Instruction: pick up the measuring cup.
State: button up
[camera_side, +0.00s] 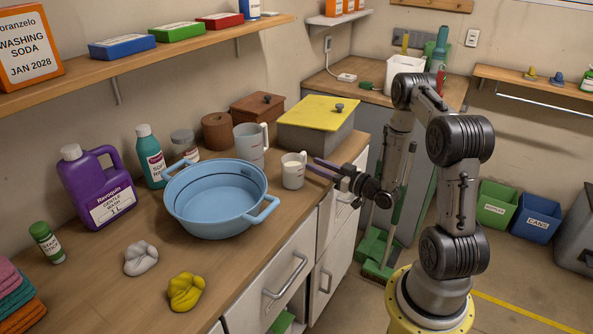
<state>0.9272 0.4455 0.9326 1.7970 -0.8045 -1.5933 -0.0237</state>
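A small white cup with a handle (292,174) stands upright on the wooden counter, right of the blue basin. A taller pale jug with a handle and faint markings (249,146) stands behind it, partly hidden by the basin's rim. Either could be the measuring cup; the markings are too small to read. My gripper (312,164) is just right of the small cup at about its height, fingers pointing left toward it. The two dark fingers are apart with a gap between them. Nothing shows between them, and I cannot tell whether a fingertip touches the cup.
The blue basin (190,220) fills the counter's middle. A grey box with a yellow lid (301,138) stands behind the small cup. A purple jug (88,190) and a green bottle (148,160) stand left. White and yellow crumpled cloths (186,294) lie in front.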

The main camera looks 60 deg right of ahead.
jog(key=w, duration=0.5)
jog(key=shift+d, duration=0.35)
grip_shut()
jog(key=shift+r, duration=0.1)
dwell(0.9)
